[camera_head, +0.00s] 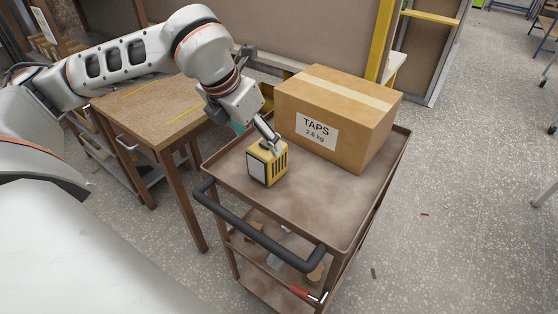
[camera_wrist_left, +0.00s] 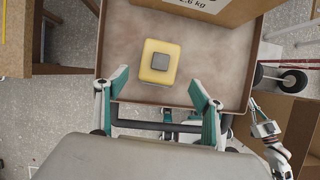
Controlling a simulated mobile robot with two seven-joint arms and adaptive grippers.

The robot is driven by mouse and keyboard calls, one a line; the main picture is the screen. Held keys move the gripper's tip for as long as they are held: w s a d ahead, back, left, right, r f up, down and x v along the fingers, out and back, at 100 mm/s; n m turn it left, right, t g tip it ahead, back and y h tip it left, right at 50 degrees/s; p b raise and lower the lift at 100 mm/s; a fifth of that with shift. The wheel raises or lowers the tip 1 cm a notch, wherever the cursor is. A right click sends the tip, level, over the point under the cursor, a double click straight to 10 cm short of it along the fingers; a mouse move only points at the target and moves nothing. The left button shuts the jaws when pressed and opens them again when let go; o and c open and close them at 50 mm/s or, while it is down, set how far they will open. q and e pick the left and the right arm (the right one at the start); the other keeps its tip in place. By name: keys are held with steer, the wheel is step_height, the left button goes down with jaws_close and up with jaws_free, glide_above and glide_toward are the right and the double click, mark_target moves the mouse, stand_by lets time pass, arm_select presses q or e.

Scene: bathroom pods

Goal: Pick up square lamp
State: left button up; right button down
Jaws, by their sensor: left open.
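The square lamp (camera_head: 267,165) is a small yellow and black block with a pale front panel. It stands upright on the top tray of a brown cart (camera_head: 314,206). In the left wrist view the lamp (camera_wrist_left: 158,62) shows its yellow top with a grey square. My left gripper (camera_head: 266,136) is just above the lamp in the head view. In the left wrist view its teal fingers (camera_wrist_left: 159,90) are spread wide, with the lamp beyond them and nothing between them. What looks like my right arm's end (camera_wrist_left: 263,128) is at the right edge, too small to read.
A cardboard box (camera_head: 345,105) labelled TAPS stands on the tray close behind the lamp. A black handle (camera_head: 258,226) runs along the cart's near side. A wooden table (camera_head: 158,112) stands to the left. The tray's near right part is clear.

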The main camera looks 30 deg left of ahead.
mark_target(263, 150)
arm_select(q)
steer(key=shift+x, duration=1.25)
steer(key=shift+b+x, duration=0.3)
steer(key=shift+x, duration=0.65)
steer(key=x, duration=0.5)
steer(key=shift+w+a+f, duration=0.1)
arm_select(e)
steer(key=shift+s+f, duration=0.2)
steer(key=shift+f, duration=0.35)
steer(key=shift+s+f, duration=0.2)
steer(key=shift+f, duration=0.35)
arm_select(q)
steer(key=c, duration=1.5)
arm_select(e)
steer(key=shift+f, duration=0.15)
